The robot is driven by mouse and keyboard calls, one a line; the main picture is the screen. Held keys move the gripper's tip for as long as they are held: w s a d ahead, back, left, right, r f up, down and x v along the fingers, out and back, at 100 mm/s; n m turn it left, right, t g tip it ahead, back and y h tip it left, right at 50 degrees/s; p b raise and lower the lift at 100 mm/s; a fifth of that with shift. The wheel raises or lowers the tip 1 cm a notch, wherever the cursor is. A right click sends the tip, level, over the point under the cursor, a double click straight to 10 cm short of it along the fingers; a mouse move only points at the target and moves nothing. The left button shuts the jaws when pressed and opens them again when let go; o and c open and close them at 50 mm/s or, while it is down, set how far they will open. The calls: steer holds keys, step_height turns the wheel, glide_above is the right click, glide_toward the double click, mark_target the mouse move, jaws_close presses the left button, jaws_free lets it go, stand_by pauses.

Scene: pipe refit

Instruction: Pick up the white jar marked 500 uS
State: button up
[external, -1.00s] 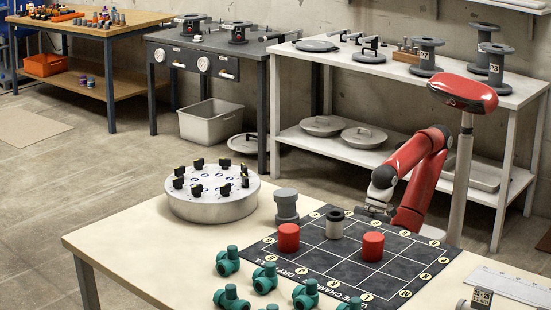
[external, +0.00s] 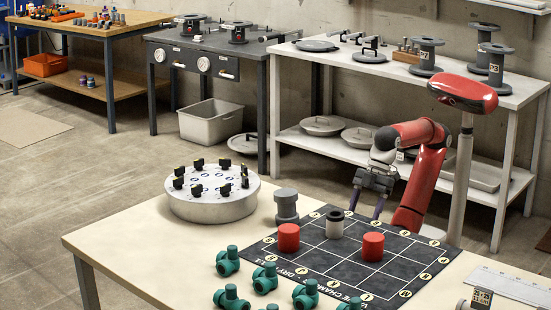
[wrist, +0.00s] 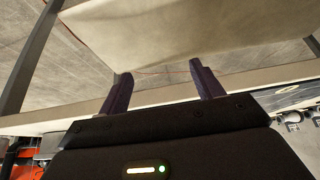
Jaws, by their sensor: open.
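I cannot make out a white jar marked 500 uS in either view. A pale grey-white cylinder with a dark top (external: 335,223) stands on the black grid mat (external: 312,259), but I see no marking on it. My gripper (external: 366,212) hangs behind the far edge of the front table with its fingers pointing down, open and empty. In the wrist view its two dark fingers (wrist: 163,78) are spread apart with nothing between them.
Two red cylinders (external: 288,237) (external: 373,246) stand on the mat. A grey flanged piece (external: 286,205) and a round drum with black knobs (external: 212,195) are nearby. Several green fittings (external: 228,261) stand at the front. A white shelf table (external: 420,84) with spools is behind.

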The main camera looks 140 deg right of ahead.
step_height(320, 180, up, 18)
steer(key=n+g+y, duration=0.1)
steer(key=n+y, duration=0.1)
steer(key=n, duration=0.2)
glide_toward(333, 229)
step_height(333, 229, up, 4)
steer(key=x, duration=0.4)
steer(key=s+x, duration=0.1)
steer(key=x, duration=0.3)
steer(key=s+d+f+b+x, duration=0.1)
steer(key=x, duration=0.3)
steer(key=shift+s+f, duration=0.1)
steer(key=shift+f, duration=0.05)
steer(key=shift+c, duration=0.5)
steer(key=c, duration=1)
